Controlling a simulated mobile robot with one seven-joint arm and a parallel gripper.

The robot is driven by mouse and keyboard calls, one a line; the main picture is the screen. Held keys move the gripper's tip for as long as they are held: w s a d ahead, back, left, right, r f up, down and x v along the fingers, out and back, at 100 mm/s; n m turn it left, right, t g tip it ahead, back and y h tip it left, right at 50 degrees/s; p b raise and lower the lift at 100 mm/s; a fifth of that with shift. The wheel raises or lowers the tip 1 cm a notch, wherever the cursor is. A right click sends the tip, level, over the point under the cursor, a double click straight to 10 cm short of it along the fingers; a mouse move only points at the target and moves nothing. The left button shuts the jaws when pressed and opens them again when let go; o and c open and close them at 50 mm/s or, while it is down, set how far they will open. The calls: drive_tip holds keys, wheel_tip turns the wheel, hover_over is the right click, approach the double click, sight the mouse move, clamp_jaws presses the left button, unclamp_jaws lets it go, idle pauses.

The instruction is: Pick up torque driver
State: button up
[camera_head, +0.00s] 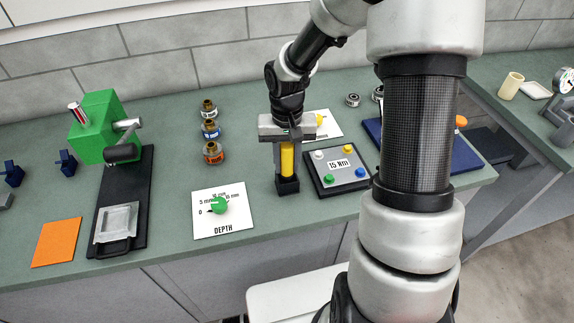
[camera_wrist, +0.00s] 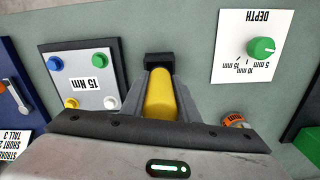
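The torque driver shows as an upright yellow handle (camera_head: 287,160) standing in a small black holder (camera_head: 288,186) on the green bench. In the wrist view the yellow handle (camera_wrist: 160,97) lies between the two grey fingers, with the black holder (camera_wrist: 159,63) beyond it. My gripper (camera_head: 286,168) points down over the driver, one finger on each side. The fingers sit close against the handle, with no clear gap, and look shut on it. The lower part of the driver is hidden in the holder.
Right of the holder is a 15 Nm panel (camera_head: 338,168) with coloured knobs. To the left lie a depth card with a green dial (camera_head: 219,205) and several brass-topped fittings (camera_head: 211,130). A green press (camera_head: 97,128) stands far left. My arm blocks part of the right side.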

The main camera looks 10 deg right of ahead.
drive_tip(key=c, duration=0.4)
drive_tip(key=shift+r, duration=0.1)
